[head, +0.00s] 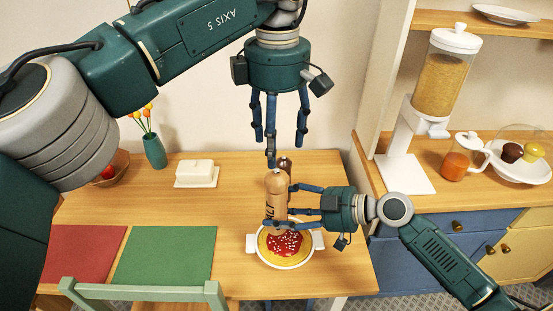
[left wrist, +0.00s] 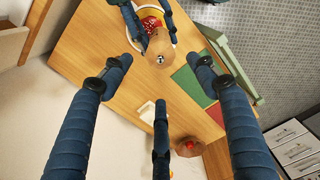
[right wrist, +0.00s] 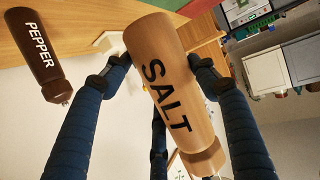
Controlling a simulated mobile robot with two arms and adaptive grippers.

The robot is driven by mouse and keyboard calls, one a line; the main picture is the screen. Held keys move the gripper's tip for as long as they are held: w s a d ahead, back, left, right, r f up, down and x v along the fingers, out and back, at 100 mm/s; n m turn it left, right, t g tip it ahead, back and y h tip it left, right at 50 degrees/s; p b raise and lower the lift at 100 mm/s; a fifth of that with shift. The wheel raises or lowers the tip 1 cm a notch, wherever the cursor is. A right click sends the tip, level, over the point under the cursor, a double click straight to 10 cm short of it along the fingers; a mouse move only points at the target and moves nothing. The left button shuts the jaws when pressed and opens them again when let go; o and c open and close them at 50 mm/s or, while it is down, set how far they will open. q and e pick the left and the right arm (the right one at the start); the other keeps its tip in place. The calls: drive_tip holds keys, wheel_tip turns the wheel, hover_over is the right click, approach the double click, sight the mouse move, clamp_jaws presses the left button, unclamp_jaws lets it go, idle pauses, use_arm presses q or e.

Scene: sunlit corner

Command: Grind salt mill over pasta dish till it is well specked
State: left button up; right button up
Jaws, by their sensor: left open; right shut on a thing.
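The light wooden salt mill (head: 275,200) is held roughly upright over the far part of the pasta dish. My right gripper (head: 270,207) is shut around its body from the right; its SALT lettering faces the right wrist camera (right wrist: 165,95). The white two-handled dish (head: 251,243) holds yellow pasta with red sauce (head: 288,243), and white specks show on the sauce. My left gripper (head: 279,145) is open and empty, pointing down above the mill's top. In the left wrist view the mill's top (left wrist: 160,47) lies beyond the spread fingers, apart from them.
A dark pepper mill (head: 285,163) stands just behind the salt mill; it also shows in the right wrist view (right wrist: 42,62). A butter dish (head: 196,174), a vase (head: 154,151), and red (head: 80,252) and green (head: 165,254) mats are to the left. A cereal dispenser (head: 440,80) stands right.

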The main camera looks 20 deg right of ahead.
sight(275, 176)
use_arm(q)
wheel_tip(275, 176, up, 2)
drive_tip(key=shift+r, duration=0.15)
drive_tip(key=shift+o, duration=0.4)
drive_tip(key=m, duration=0.3)
drive_tip(key=shift+s+a+f+t, duration=0.2)
drive_tip(key=shift+f+t, duration=0.1)
drive_tip(key=shift+t, duration=0.1)
drive_tip(key=s+a+f+m+t+h, duration=0.1)
drive_tip(key=s+a+m+t+h, duration=0.2)
drive_tip(key=m, duration=1.2)
drive_tip(key=shift+y, duration=0.5)
drive_tip(key=x, duration=0.7)
drive_tip(key=s+d+x, duration=0.1)
drive_tip(key=x, duration=0.3)
